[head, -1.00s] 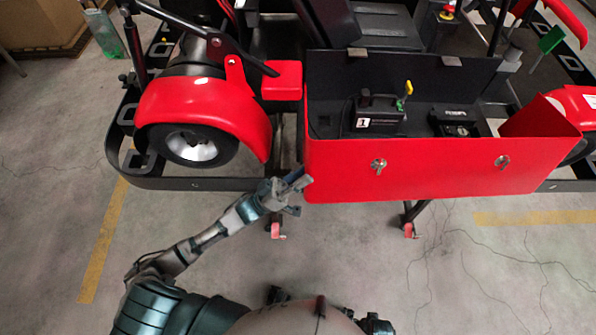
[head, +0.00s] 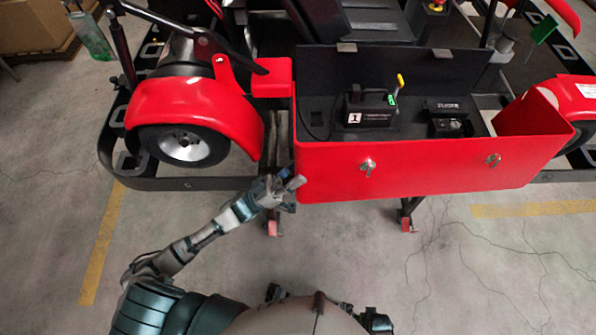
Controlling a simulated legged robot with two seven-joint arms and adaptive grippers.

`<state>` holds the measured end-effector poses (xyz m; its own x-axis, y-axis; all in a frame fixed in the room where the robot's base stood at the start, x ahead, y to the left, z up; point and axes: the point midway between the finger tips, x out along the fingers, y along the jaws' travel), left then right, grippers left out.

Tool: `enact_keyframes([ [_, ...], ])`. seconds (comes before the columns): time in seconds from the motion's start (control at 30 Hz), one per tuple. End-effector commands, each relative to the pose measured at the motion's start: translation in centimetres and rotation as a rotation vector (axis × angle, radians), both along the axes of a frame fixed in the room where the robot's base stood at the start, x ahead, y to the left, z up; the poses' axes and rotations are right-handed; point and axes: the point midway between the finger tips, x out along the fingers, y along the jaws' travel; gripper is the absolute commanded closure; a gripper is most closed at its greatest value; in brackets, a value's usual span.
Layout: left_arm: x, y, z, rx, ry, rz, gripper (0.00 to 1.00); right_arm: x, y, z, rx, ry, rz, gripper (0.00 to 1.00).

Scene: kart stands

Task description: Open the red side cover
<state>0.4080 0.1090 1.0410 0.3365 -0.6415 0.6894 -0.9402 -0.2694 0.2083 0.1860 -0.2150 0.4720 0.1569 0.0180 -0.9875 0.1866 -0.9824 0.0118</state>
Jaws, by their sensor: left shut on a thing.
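The red side cover (head: 430,165) is a wide panel with two latches (head: 367,166) on the kart's near side. It stands out from the black back panel (head: 395,75), and the compartment behind it is open from above. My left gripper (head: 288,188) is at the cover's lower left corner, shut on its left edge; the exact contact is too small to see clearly. My right gripper is not in view.
A black box marked 1 (head: 368,108) and a smaller black device (head: 449,118) sit in the compartment. A wheel under a red fender (head: 190,105) and a black bumper bar lie to the left. Stand legs (head: 406,215) reach down below. The floor in front is clear.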

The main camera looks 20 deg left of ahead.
Motion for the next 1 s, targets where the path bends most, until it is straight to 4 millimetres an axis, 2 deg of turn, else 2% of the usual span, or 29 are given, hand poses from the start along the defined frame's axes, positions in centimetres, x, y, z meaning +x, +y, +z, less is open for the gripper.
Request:
enact_keyframes([
  [0.43, 0.0, 0.6, -0.6, 0.003, 0.007, 0.006, 0.57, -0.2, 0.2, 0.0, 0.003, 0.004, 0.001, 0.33],
  [0.8, -2.6, 5.5, -5.9, 0.004, 0.008, 0.005, 0.57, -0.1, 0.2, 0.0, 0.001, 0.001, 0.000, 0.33],
  [1.0, -3.7, 7.1, -7.8, 0.004, 0.003, 0.003, 0.57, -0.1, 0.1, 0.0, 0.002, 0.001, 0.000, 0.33],
])
